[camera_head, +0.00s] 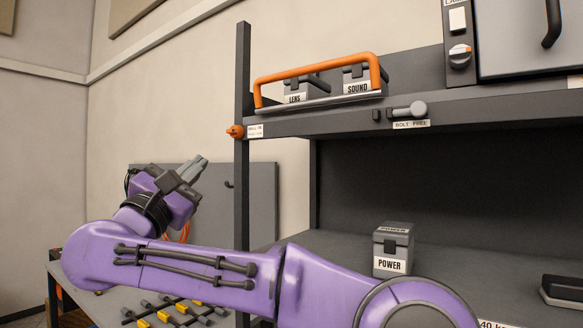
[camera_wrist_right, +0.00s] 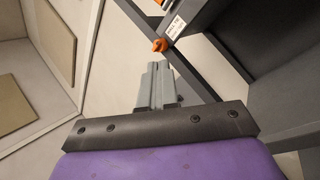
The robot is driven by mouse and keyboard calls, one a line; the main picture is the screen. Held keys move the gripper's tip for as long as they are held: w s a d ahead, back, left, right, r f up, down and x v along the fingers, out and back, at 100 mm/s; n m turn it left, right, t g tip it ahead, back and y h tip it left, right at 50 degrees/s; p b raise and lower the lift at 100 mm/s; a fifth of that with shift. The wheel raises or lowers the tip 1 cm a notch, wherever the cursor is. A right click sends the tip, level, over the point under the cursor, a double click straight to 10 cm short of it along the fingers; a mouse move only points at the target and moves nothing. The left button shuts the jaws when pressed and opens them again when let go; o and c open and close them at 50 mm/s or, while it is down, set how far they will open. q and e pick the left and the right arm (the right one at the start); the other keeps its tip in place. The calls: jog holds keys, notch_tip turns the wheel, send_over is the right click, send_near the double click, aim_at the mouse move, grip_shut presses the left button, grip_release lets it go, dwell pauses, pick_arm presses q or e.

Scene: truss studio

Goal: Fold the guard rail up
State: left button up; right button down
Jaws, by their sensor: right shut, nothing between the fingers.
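The guard rail (camera_head: 318,66) is an orange tube frame at the front of the upper shelf (camera_head: 300,125). Its ends rise from the shelf edge and its bar stands raised across the small dark LENS (camera_head: 294,98) and SOUND (camera_head: 357,88) cases. An orange knob (camera_head: 236,131) sits at the shelf's left end by a small label; it also shows in the wrist view (camera_wrist_right: 160,45). A grey bolt knob (camera_head: 416,109) is by the label BOLT FREE. My right gripper (camera_head: 196,168) is shut and empty, left of the post, below and apart from the orange knob. My left gripper is out of view.
A dark upright post (camera_head: 243,190) stands between my right gripper and the shelf bay. A POWER case (camera_head: 393,248) stands on the lower shelf. A grey panel (camera_head: 262,205) is behind my gripper. Small yellow and grey parts (camera_head: 160,312) lie on the surface below my arm.

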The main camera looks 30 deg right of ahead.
aim_at(302, 68)
jog(key=s+d+r+m+g+h, duration=0.1)
jog(key=s+d+r+m+g, duration=0.15)
jog(key=s+r+m, duration=0.35)
jog(key=s+d+r+m+g, duration=0.2)
jog(key=s+r+m+g, duration=0.1)
jog(key=s+r+m, duration=0.35)
jog(key=shift+m+g+h, duration=0.3)
jog(key=shift+m+g, duration=0.05)
jog(key=p+x, duration=0.2)
jog(key=x, duration=0.2)
jog(key=p+x, duration=0.3)
jog(key=x, duration=0.2)
jog(key=p+x, duration=0.2)
jog(key=x, duration=0.3)
jog(key=shift+w+a+p, duration=0.2)
jog(key=shift+w+p, duration=0.1)
jog(key=shift+w, duration=0.05)
jog(key=shift+w+d+r, duration=0.1)
jog(key=shift+w+d, duration=0.05)
jog(key=shift+d, duration=0.2)
jog(key=shift+w+d+r, duration=0.1)
jog(key=shift+d, duration=0.1)
jog(key=shift+w+d+r, duration=0.1)
jog(key=shift+d+r, duration=0.3)
jog(key=shift+r, duration=0.05)
jog(key=shift+a, duration=0.1)
